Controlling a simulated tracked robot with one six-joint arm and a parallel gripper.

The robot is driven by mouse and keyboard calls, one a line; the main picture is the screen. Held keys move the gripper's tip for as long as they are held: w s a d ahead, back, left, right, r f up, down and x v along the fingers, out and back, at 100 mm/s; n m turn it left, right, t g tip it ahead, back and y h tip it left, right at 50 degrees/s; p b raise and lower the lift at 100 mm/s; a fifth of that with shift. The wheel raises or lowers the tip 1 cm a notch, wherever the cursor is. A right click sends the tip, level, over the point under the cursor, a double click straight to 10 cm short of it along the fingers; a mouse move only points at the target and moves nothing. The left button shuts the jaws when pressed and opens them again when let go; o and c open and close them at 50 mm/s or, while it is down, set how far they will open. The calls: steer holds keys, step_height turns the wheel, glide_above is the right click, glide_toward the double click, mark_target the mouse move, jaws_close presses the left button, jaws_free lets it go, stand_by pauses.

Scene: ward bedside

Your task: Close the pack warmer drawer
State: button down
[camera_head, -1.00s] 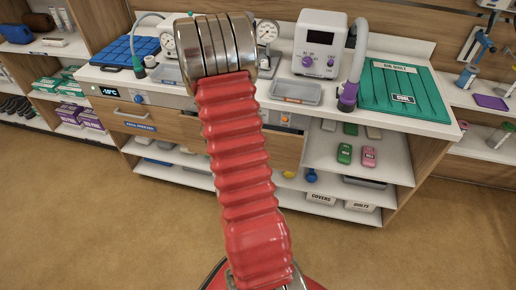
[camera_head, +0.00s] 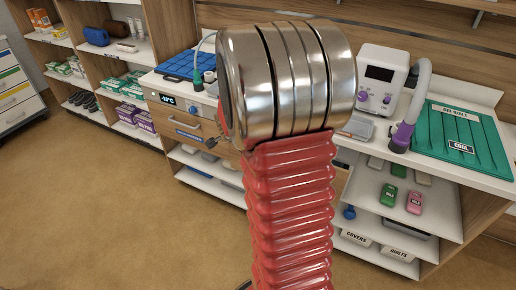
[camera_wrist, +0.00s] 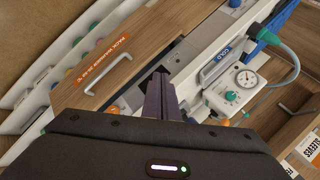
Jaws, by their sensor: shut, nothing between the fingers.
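The pack warmer drawer shows in the wrist view as a wooden front (camera_wrist: 134,52) with an orange label and a silver bar handle (camera_wrist: 99,88). Its front seems to stand out from the cabinet, with a grey strip behind its edge; how far is hard to tell. My gripper (camera_wrist: 160,78) is shut and empty, its dark fingers just beside the drawer front's edge in the picture. I cannot tell whether they touch. In the head view my red arm hides the warmer drawer. A wooden drawer with a blue label (camera_head: 188,133) shows left of the arm.
The counter carries a white machine with a hose (camera_head: 380,80), a green quilt mat (camera_head: 465,135) and a blue pad (camera_head: 177,66). A gauge unit (camera_wrist: 236,92) is close right of my gripper. Open shelves (camera_head: 385,215) hold small packs. The floor (camera_head: 100,220) is clear.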

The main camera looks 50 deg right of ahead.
steer(key=a+r+n+t+y, duration=0.25)
steer(key=a+r+n, duration=0.35)
steer(key=a, duration=0.6)
steer(key=a+r+n+t+y, duration=0.1)
steer(key=a+r+n+y, duration=0.45)
steer(key=a, duration=0.75)
steer(key=s+a+r+n+g, duration=0.2)
steer(key=s+a+n, duration=0.5)
steer(key=s+a, duration=0.2)
steer(key=s+n+g+h, duration=0.1)
steer(key=s+n, duration=0.3)
steer(key=s, duration=0.8)
steer(key=shift+a+f+g, duration=0.35)
steer(key=shift+a+g, duration=0.05)
steer(key=shift+g, duration=0.05)
steer(key=shift+s, duration=0.2)
